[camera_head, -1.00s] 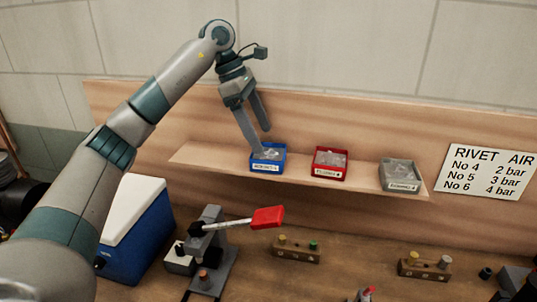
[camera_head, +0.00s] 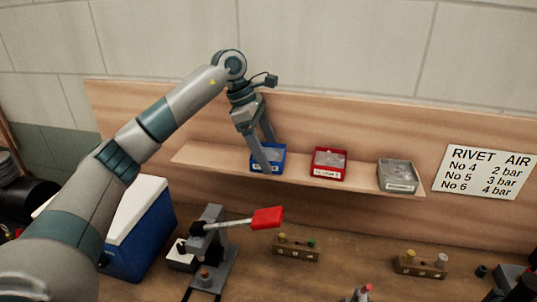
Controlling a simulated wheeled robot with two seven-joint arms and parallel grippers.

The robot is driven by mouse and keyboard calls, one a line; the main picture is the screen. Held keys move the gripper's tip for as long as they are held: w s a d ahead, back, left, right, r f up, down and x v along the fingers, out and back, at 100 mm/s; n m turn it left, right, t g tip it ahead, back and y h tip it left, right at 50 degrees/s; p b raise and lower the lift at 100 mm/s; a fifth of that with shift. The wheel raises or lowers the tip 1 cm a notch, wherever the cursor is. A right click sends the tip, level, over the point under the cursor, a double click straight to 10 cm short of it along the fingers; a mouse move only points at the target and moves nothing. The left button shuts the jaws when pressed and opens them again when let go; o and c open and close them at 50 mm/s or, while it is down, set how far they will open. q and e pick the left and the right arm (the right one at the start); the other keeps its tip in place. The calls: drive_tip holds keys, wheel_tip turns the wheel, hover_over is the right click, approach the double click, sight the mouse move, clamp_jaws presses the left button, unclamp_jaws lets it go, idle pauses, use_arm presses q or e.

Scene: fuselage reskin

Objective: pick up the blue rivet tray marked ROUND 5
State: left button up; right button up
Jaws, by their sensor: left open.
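The blue tray (camera_head: 279,161) sits at the left of the wooden shelf, with a white label on its front and pale contents inside. The label is too small to read and is partly hidden by a finger. My left gripper (camera_head: 269,155) is open and points down at the blue tray. Its near finger crosses the tray's front, and its other finger is behind, by the tray's back side. I cannot tell whether the fingers touch the tray. My right gripper is not in view.
A red tray (camera_head: 329,163) and a grey tray (camera_head: 397,176) stand to the right on the same shelf (camera_head: 215,164). Below are a blue cooler with a white lid (camera_head: 145,220), a tool with a red handle (camera_head: 267,218) and small wooden blocks (camera_head: 297,252).

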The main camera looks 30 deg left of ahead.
sight(275, 152)
use_arm(q)
drive_tip(key=shift+d+f, duration=0.1)
drive_tip(key=shift+f, duration=0.15)
drive_tip(key=c, duration=0.9)
drive_tip(key=shift+r, duration=0.15)
drive_tip(key=shift+c, duration=0.2)
drive_tip(key=shift+w+r+b, duration=0.1)
drive_tip(key=shift+r+b, duration=0.65)
drive_tip(key=shift+r, duration=0.05)
wheel_tip(275, 152, up, 2)
drive_tip(key=shift+r+b, duration=0.1)
drive_tip(key=shift+b, duration=0.55)
drive_tip(key=d+r+b, duration=0.4)
drive_tip(key=d+r, duration=0.3)
drive_tip(key=d, duration=0.4)
drive_tip(key=shift+d, duration=0.35)
